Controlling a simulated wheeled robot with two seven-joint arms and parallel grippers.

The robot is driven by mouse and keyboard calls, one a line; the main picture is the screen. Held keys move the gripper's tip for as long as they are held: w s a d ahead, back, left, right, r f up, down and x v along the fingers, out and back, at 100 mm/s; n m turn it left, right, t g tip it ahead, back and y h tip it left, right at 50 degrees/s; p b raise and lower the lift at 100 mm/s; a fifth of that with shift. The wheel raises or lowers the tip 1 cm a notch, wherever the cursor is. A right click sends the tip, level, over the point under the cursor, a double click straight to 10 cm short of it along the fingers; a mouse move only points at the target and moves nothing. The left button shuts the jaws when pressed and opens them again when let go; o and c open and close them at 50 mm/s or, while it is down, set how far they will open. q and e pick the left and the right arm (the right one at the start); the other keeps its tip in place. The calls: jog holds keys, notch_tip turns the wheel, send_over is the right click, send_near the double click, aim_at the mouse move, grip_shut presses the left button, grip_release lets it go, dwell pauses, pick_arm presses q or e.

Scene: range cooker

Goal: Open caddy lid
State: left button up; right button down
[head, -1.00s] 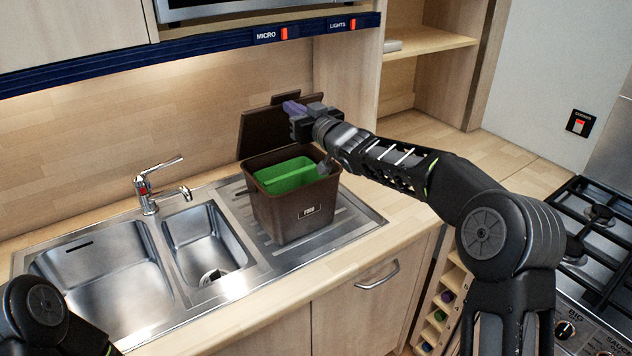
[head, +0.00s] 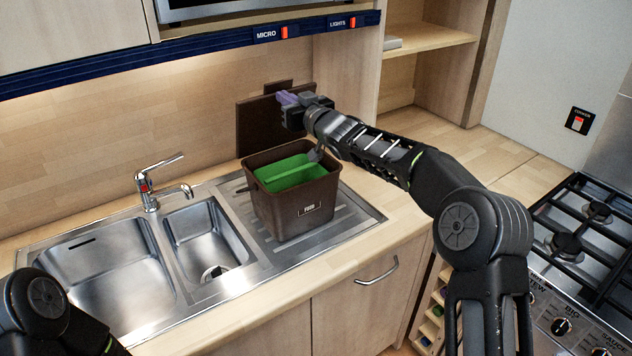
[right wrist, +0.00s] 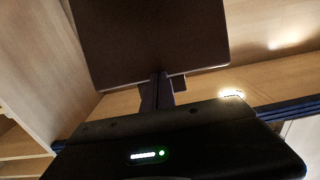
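The brown food caddy (head: 293,209) stands on the sink's drainer, with its green liner (head: 290,173) visible inside. Its brown lid (head: 262,124) stands up at the back, about upright near the wooden backsplash. My right gripper (head: 287,98) is at the lid's right side, with its purple fingertips against or just in front of it. In the right wrist view the fingers (right wrist: 157,90) look close together and reach to the lid's edge (right wrist: 150,40). Nothing shows between them. My left arm shows at the lower left of the head view, but its gripper is out of frame.
The steel sink (head: 105,275) with its tap (head: 155,185) is left of the caddy. The hob (head: 590,225) is at the right. A blue rail (head: 200,53) and cupboards hang above. Worktop right of the caddy is clear beneath my right arm.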

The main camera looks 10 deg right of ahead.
aim_at(279, 88)
jog(key=shift+w+a+r, duration=0.1)
jog(key=shift+w, duration=0.3)
jog(key=shift+r+x, duration=0.2)
jog(key=shift+x, duration=1.05)
